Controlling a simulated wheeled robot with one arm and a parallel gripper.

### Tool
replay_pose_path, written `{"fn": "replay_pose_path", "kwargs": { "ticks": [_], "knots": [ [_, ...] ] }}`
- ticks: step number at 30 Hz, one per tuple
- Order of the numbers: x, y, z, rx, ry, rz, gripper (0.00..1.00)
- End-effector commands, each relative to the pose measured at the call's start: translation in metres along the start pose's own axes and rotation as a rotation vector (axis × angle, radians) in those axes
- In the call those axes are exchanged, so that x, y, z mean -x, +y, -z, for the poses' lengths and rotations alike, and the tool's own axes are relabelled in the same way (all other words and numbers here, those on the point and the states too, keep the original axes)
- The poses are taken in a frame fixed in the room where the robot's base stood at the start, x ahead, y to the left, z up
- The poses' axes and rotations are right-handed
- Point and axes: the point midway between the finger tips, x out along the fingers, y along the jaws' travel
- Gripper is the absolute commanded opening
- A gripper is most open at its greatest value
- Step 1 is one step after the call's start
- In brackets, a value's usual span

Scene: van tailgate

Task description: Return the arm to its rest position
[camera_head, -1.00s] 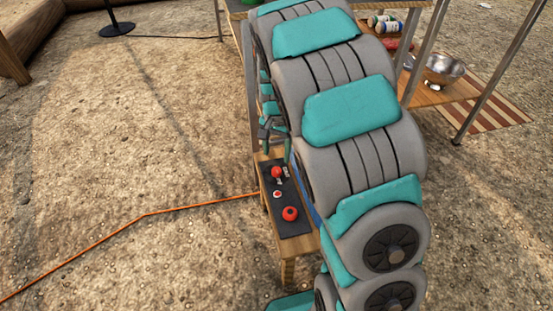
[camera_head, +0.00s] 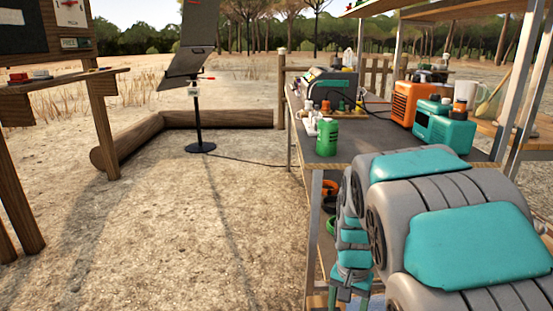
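My arm, with grey links and teal covers, fills the lower right of the head view. Its far part hangs down beside the left side of the metal-framed table (camera_head: 440,160). My gripper (camera_head: 350,297) is at the bottom edge of the picture, pointing down and partly cut off. Its fingertips are too hidden to tell whether they are open or shut, and I see nothing clearly held in it.
The table carries a green canister (camera_head: 327,138), an orange box (camera_head: 411,103), a teal box (camera_head: 443,133) and a grey machine (camera_head: 330,84). A panel on a black stand (camera_head: 197,120), a log border (camera_head: 215,119) and a wooden board stand (camera_head: 104,130) are left. Open ground lies between.

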Motion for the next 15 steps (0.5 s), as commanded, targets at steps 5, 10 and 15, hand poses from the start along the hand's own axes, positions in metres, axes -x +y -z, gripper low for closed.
{"fn": "replay_pose_path", "kwargs": {
  "ticks": [5, 10, 15],
  "knots": [
    [0.036, 0.030, -0.054, 0.112, -0.020, -0.002, 0.69],
    [0.058, 0.059, -0.107, 0.231, -0.047, -0.009, 0.69],
    [0.071, 0.086, -0.158, 0.359, -0.072, -0.015, 0.69]
  ]
}}
